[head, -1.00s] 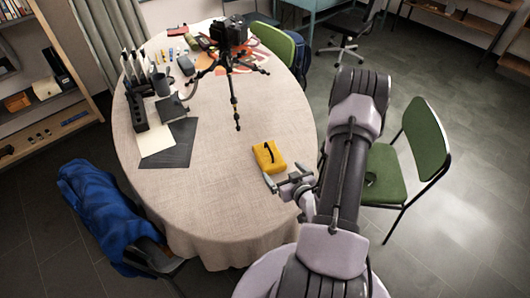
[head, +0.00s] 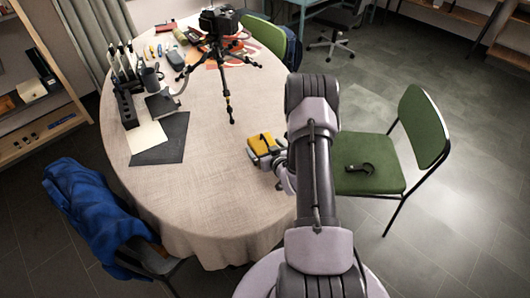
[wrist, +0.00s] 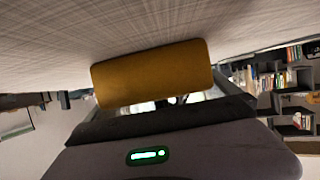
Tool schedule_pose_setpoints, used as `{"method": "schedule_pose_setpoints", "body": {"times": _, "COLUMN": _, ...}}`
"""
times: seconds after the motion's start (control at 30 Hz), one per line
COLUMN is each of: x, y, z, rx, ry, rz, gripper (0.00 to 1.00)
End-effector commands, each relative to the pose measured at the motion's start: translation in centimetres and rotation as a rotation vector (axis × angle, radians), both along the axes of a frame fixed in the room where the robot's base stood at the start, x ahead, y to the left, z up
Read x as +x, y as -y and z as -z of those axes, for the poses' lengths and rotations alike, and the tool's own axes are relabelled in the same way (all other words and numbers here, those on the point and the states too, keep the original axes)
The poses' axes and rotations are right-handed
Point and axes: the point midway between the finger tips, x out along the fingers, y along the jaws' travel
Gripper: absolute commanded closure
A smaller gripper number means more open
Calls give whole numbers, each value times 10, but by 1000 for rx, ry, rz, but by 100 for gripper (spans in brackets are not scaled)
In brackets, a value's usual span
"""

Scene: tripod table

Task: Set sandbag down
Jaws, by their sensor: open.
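The sandbag (head: 262,143) is a yellow pouch with a black strap, lying on the right part of the round cloth-covered table (head: 215,190). My gripper (head: 264,159) is open at the bag's near side in the head view, with its jaws close around the bag's lower edge. In the wrist view the sandbag (wrist: 150,75) fills the middle just ahead of my gripper (wrist: 158,108), with the tablecloth along the top of the picture. The fingertips are mostly hidden, and I cannot tell whether they touch the bag.
A black tripod (head: 226,85) with a camera stands at the far side of the table. A pen holder, mug and dark sheets (head: 165,140) are at the left. A green chair (head: 375,180) stands close on the right. The table's near middle is clear.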

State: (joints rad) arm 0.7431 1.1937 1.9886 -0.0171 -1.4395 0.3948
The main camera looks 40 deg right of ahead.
Motion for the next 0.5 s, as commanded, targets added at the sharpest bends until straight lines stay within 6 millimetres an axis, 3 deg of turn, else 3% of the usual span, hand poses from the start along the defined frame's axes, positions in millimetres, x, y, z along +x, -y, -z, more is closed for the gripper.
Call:
{"method": "schedule_pose_setpoints", "body": {"times": 0.17, "x": 1, "y": 1, "z": 0, "rx": 0, "ry": 0, "rz": 0, "gripper": 0}}
{"method": "schedule_pose_setpoints", "body": {"times": 0.2, "x": 1, "y": 0, "z": 0, "rx": 0, "ry": 0, "rz": 0, "gripper": 4}}
{"method": "schedule_pose_setpoints", "body": {"times": 0.5, "x": 1, "y": 0, "z": 0, "rx": 0, "ry": 0, "rz": 0, "gripper": 63}}
